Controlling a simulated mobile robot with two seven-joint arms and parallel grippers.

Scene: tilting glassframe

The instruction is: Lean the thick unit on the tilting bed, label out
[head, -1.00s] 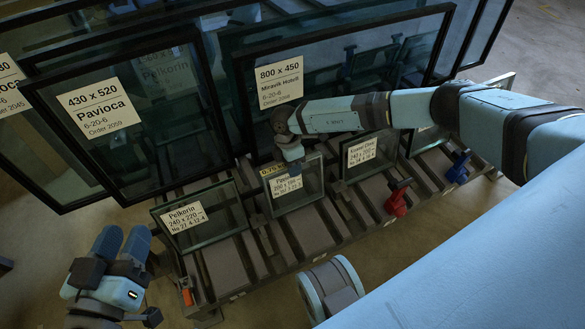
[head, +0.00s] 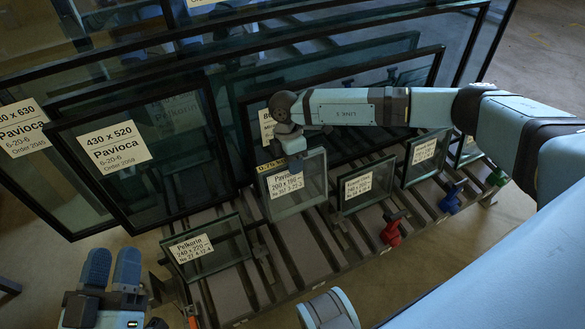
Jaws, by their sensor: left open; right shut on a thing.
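My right gripper (head: 291,163) is shut on the top edge of a small glass unit (head: 315,181). The unit is upright, with its white label (head: 285,186) facing me; the label starts "Pav" and its small print is hard to read. It appears raised above the slatted bed (head: 302,238), in a gap between the units there. A unit labelled Pelkorin (head: 229,250) leans on the bed to its left, and another labelled unit (head: 380,181) to its right. My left gripper (head: 112,268) is open and empty at the lower left, away from the bed.
Large framed panes stand behind the bed, one labelled 430 x 520 Pavioca (head: 190,165). A further small unit (head: 438,150) leans at the right. Red (head: 392,232), blue (head: 451,200) and green (head: 497,177) clamps stick up along the bed's front right. Bare floor lies at front left.

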